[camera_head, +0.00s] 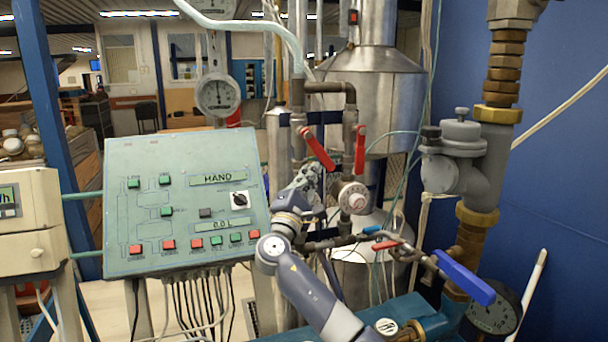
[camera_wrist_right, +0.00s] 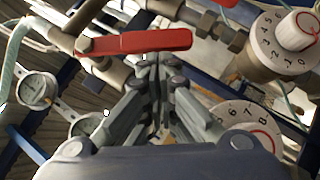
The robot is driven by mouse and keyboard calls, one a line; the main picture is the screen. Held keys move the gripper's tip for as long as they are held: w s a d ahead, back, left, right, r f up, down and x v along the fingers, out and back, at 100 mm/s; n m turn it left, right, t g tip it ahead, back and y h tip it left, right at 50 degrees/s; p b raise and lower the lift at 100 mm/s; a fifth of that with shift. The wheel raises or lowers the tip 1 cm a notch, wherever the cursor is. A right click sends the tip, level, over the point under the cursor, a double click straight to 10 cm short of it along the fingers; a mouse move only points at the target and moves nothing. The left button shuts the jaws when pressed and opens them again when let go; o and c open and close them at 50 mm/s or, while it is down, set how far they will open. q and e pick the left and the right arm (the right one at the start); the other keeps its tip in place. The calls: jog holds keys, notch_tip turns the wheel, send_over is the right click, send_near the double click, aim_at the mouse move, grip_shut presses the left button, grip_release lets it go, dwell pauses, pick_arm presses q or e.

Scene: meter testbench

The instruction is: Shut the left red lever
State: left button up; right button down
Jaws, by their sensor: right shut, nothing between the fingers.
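The left red lever (camera_head: 318,148) slants down to the right from its pipe in the head view. In the right wrist view the red lever (camera_wrist_right: 140,42) lies across the upper part, with its pivot at the left end. My right gripper (camera_head: 312,172) is just below the lever's lower end. In the wrist view its fingertips (camera_wrist_right: 162,66) are together and empty, right under the lever's free end. I cannot tell whether they touch it. A second red lever (camera_head: 360,149) stands upright to the right. My left gripper is not in view.
A green control panel (camera_head: 185,200) stands left of my right arm. A numbered dial (camera_head: 354,197) sits right of the gripper, near pipes. A blue-handled lever (camera_head: 465,277) and a brass-fitted pipe (camera_head: 478,218) are at the right. A round gauge (camera_head: 217,95) is behind the panel.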

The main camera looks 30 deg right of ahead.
jog(key=shift+f, duration=0.1)
jog(key=shift+d+n+b, duration=0.15)
jog(key=shift+n+b, duration=0.15)
jog(key=shift+b, duration=0.15)
jog(key=shift+d+t, duration=0.15)
jog(key=shift+t, duration=0.25)
jog(key=shift+d+n+t+b, duration=0.1)
jog(key=shift+n+t+b, duration=0.2)
jog(key=shift+n+b, duration=0.2)
